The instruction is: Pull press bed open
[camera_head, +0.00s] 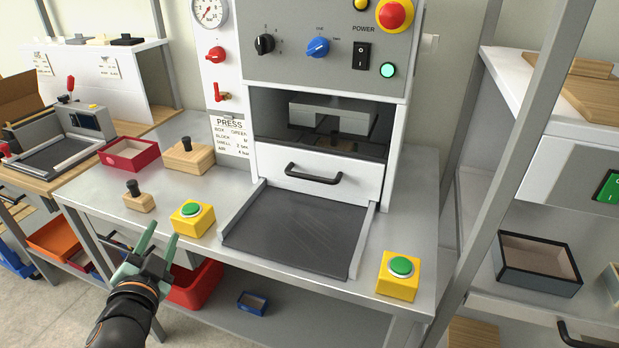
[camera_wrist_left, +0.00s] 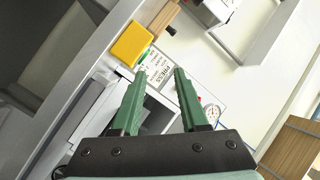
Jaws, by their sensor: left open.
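The press (camera_head: 325,55) stands at the back middle, with an open dark chamber. The press bed's white front (camera_head: 345,188) with a black bar handle (camera_head: 313,175) sits flush below the chamber. A dark flat plate (camera_head: 300,233) between low side rails lies bare in front of it. My left gripper (camera_head: 161,236) is open and empty, low at the front left by the table edge, well away from the handle. In the left wrist view the gripper (camera_wrist_left: 159,75) has nothing between its fingers. My right gripper is out of view.
Yellow boxes with green buttons stand left (camera_head: 192,222) and right (camera_head: 397,280) of the plate. A knobbed wooden block (camera_head: 188,158), a smaller one (camera_head: 139,202) and a red tray (camera_head: 128,155) stand left. A grey shelf post (camera_head: 510,150) rises at right.

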